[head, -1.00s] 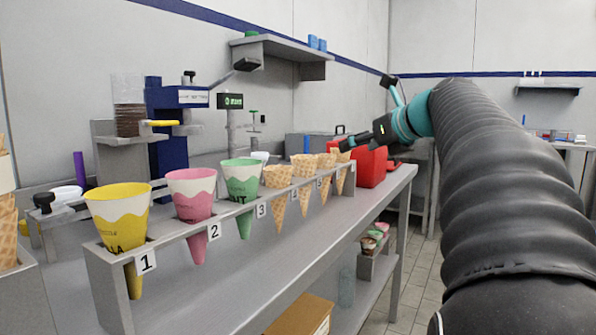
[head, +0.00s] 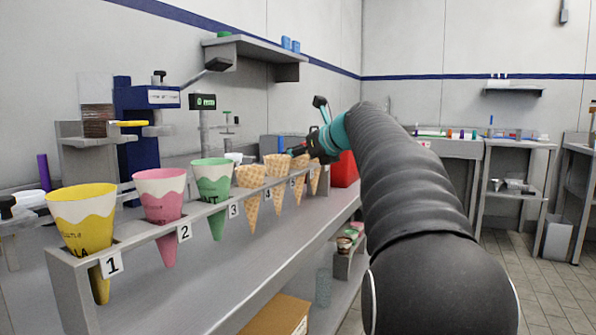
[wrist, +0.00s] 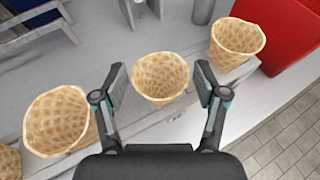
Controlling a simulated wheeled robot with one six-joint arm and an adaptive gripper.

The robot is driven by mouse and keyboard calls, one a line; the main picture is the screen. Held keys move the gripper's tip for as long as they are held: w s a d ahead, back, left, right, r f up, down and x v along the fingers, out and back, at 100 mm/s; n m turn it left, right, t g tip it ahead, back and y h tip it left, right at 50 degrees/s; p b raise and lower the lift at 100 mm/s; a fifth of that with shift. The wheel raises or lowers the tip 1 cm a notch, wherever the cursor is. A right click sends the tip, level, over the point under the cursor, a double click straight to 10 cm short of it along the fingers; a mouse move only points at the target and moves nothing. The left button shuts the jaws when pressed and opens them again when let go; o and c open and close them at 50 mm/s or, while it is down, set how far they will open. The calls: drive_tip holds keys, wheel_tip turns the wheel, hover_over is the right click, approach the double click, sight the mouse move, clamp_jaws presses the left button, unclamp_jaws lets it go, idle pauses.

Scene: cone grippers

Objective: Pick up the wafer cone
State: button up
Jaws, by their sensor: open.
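Several tan wafer cones stand upright in a row in the far part of a grey rack. In the head view the nearest wafer cone (head: 247,196) is clear, and others stand behind it. In the wrist view one wafer cone (wrist: 160,76) sits between the two fingers of my gripper (wrist: 161,84). The fingers are open, one on each side, with a gap to the cone. Another cone (wrist: 57,118) is at left and one (wrist: 238,40) at upper right. In the head view my gripper (head: 297,151) is small, above the far end of the rack; its fingers are hard to make out.
Yellow (head: 84,220), pink (head: 160,195) and green (head: 213,185) paper-sleeved cones fill the near rack slots, numbered 1 to 3. A red box (head: 344,170) stands just past the rack. The floor at right is open.

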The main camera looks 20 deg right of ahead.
drive_tip(key=shift+w+a+f, duration=0.1)
drive_tip(key=shift+w+f, duration=0.2)
drive_tip(key=shift+w, duration=0.35)
drive_tip(key=c, duration=0.5)
drive_tip(key=shift+c, duration=0.2)
drive_tip(key=shift+r, duration=0.15)
